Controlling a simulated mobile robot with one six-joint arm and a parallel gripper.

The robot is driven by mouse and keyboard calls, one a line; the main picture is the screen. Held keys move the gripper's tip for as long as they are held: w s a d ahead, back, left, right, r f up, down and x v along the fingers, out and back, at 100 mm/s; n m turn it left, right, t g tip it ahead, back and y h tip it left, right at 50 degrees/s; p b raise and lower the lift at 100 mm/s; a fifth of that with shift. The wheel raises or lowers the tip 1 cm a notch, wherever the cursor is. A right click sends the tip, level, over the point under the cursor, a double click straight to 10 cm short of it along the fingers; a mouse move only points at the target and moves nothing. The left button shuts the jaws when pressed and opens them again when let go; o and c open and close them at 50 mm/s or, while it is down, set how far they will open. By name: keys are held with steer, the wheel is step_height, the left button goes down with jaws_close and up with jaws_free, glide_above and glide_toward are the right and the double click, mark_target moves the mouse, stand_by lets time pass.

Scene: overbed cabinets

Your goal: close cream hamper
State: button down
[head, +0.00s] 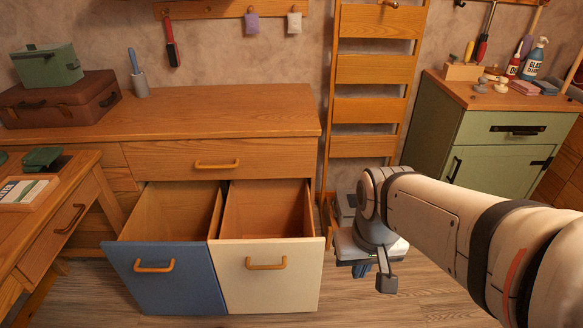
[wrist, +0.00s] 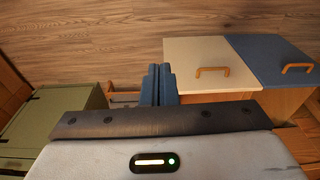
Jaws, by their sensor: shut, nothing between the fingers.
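The cream hamper (head: 266,277) is open at the bottom of the wooden cabinet, pulled out with its bare wooden inside showing. Its front has an orange-brown handle (head: 266,263). In the wrist view the cream front (wrist: 205,52) is right of my fingers, with its handle (wrist: 212,71) facing up in the picture. My gripper (wrist: 159,70) is shut and empty, its blue fingers apart from the hamper. In the head view my gripper (head: 364,269) is right of the cream front, partly hidden by my wrist.
A blue hamper (head: 166,278), also open, stands directly left of the cream one. A wooden ladder-like rack (head: 374,70) stands behind my arm. A green cabinet (head: 500,150) is at the right. The wooden floor (head: 440,303) in front is clear.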

steer(key=w+d+f+n+t+h+b, duration=0.1)
steer(key=w+d+f+n+t+b, duration=0.2)
steer(key=w, duration=0.5)
steer(key=w+d+f+n+t+h+b, duration=0.15)
steer(key=w+f+n+t+b, duration=0.3)
steer(key=w, duration=0.45)
steer(key=n+g+y+b, duration=0.3)
steer(key=n+y+b, duration=0.1)
steer(key=n+y, duration=0.4)
glide_toward(295, 249)
steer(key=s+r+h, duration=0.1)
steer(key=s+r, duration=0.3)
steer(key=s, duration=0.3)
steer(key=shift+n, duration=0.45)
steer(key=shift+w+a+f+b, duration=0.4)
steer(key=shift+w+f+b, duration=0.85)
steer(key=shift+w, duration=0.25)
steer(key=shift+w+a+f+b, duration=0.4)
steer(key=shift+w+f+b, duration=0.7)
steer(key=shift+w+b, duration=0.35)
steer(key=shift+w+a+f+b, duration=0.4)
steer(key=shift+w+f+b, duration=0.85)
steer(key=shift+w, duration=0.3)
